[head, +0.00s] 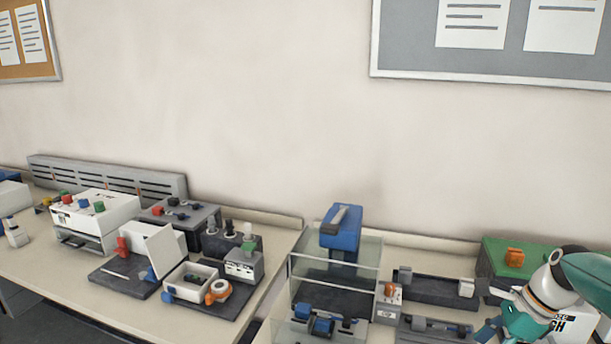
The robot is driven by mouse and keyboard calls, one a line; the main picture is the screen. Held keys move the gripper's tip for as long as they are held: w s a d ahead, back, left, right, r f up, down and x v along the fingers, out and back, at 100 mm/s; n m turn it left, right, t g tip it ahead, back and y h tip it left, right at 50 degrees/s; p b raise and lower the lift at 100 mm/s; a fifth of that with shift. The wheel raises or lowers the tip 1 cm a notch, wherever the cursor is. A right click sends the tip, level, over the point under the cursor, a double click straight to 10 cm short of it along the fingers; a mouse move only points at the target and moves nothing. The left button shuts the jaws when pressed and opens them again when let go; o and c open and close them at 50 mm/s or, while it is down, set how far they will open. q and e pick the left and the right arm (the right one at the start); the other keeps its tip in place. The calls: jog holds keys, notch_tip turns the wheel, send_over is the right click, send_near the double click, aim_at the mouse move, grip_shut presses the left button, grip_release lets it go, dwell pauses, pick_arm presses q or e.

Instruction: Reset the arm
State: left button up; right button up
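My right arm (545,292), with teal and white links and an orange ring, comes in from the right edge. It reaches down over the right-hand bench, in front of a green unit (490,262). Its lower end is small and overlaps the equipment and the bottom edge, so I cannot make out whether its gripper is open or shut, or whether it holds anything. My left arm and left gripper are not in view.
The right bench holds a clear-walled enclosure (305,262) with a blue device (341,228) on top, and low dark fixtures (437,290).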

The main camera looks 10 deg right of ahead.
jog(key=s+a+f+n+g+y, duration=0.25)
jog(key=a+f+n+g, duration=0.2)
jog(key=a+f, duration=1.35)
jog(key=s+a+f+n+h, duration=0.2)
jog(key=s+a+f+n, duration=1.2)
jog(key=s+f, duration=0.15)
jog(key=w+n+t, duration=0.1)
jog(key=n, duration=0.1)
jog(key=w+n+t, duration=0.1)
jog(key=w+t, duration=0.1)
jog(key=shift+w+d+n, duration=0.15)
jog(key=shift+d+n, duration=0.2)
jog(key=shift+f, duration=0.1)
